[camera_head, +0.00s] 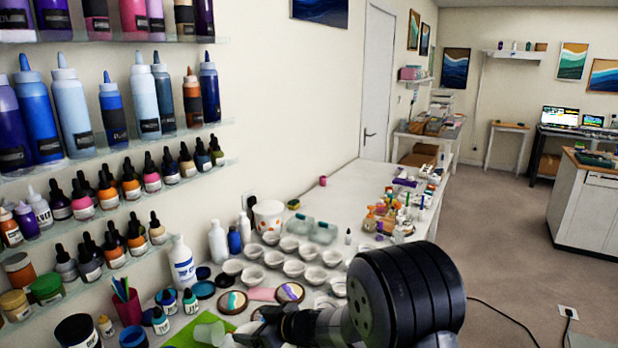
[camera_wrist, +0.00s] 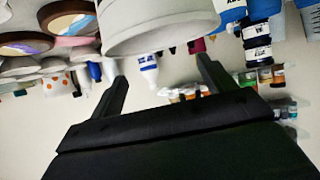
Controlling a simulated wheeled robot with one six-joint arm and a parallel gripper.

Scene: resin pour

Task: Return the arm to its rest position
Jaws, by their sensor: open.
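My gripper (camera_wrist: 160,75) is open in the wrist view, its two black fingers spread apart with nothing visibly held between them. A large white cup (camera_wrist: 160,22) is close beyond the fingertips at the top of that view; I cannot tell whether they touch it. In the head view my arm reaches low over the near end of the white worktable (camera_head: 352,190), and its thick black joint covers part of it. The fingertips are not clear there. A pale cup (camera_head: 208,334) stands on a green mat (camera_head: 183,338) left of my arm's end.
Several white bowls (camera_head: 294,268) and round painted pieces (camera_head: 232,302) crowd the table beside my arm. Shelves of bottles (camera_head: 70,105) line the left wall. Open floor (camera_head: 505,240) lies to the right.

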